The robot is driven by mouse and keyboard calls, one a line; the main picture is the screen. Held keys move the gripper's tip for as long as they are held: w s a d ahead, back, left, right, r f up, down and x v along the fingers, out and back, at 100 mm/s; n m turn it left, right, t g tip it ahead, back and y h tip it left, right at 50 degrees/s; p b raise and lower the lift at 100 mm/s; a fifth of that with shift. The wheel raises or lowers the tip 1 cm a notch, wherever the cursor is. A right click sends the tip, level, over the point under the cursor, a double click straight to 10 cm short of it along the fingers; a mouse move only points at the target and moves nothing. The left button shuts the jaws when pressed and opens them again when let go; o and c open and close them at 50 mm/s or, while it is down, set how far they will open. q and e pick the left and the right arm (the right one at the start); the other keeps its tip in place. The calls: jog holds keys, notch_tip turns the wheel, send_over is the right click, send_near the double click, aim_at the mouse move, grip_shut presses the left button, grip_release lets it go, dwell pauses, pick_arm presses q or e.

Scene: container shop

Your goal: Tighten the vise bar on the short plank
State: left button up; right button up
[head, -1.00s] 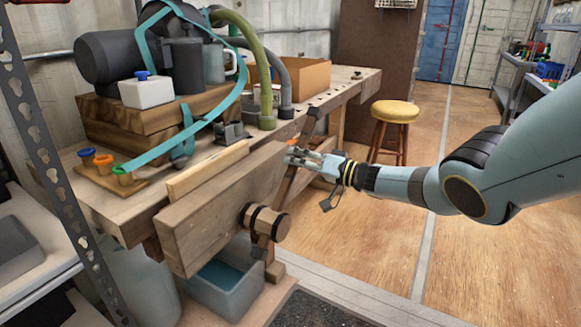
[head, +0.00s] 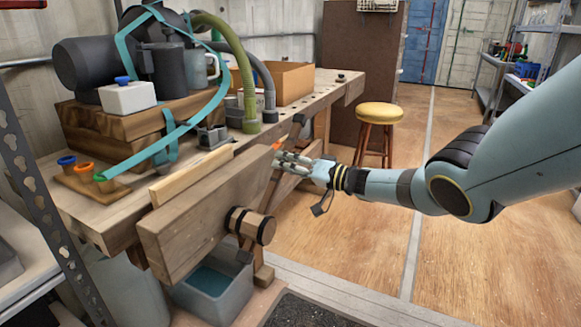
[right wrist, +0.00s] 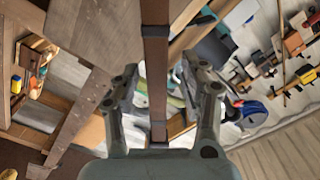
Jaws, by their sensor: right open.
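The vise bar (head: 271,190) is a dark wooden rod with dark end caps. It slants through the round wooden screw hub (head: 250,226) on the front of the vise jaw (head: 190,228). The short plank (head: 192,176) is pale and stands on edge between the thick wooden jaw and the workbench (head: 88,213). My right gripper (head: 284,160) is at the upper part of the bar, above the hub. In the right wrist view the bar (right wrist: 156,75) runs between the open fingers of the gripper (right wrist: 158,82), with gaps at both sides. My left gripper is out of view.
The bench carries a motor, wooden blocks, hoses and a teal strap (head: 160,146). A grey bin (head: 212,290) stands under the vise. A metal rack post (head: 35,190) is at the left. A yellow stool (head: 380,116) is behind my right arm; the floor at right is clear.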

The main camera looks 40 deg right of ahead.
jog(key=v, duration=1.2)
